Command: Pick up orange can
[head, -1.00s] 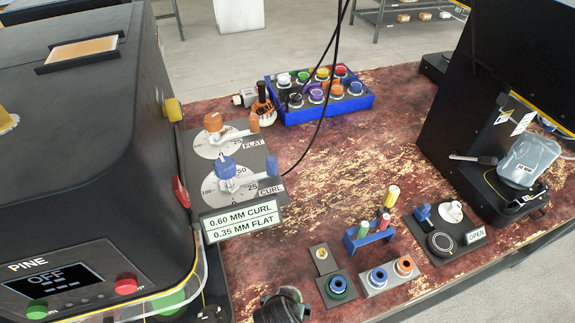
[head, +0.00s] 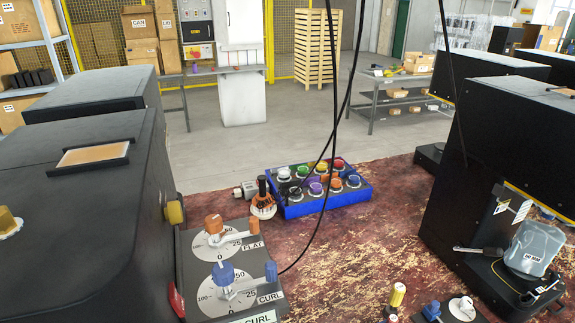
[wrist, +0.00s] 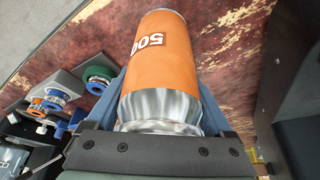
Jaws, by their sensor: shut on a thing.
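The orange can (wrist: 160,60) fills the middle of the wrist view, with a silver metal end and the white digits "500" on its side. My gripper (wrist: 160,105) is shut on the can, with one blue-grey finger along each side of it. The reddish worn tabletop shows behind the can. Neither the can nor my gripper shows in the head view.
In the head view, a blue box of coloured knobs (head: 315,189) stands on the table (head: 365,235). The dial plate (head: 232,270) is at left, beside a large black machine (head: 75,220). Another black machine (head: 480,170) stands at right. Black cables (head: 333,95) hang across the middle.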

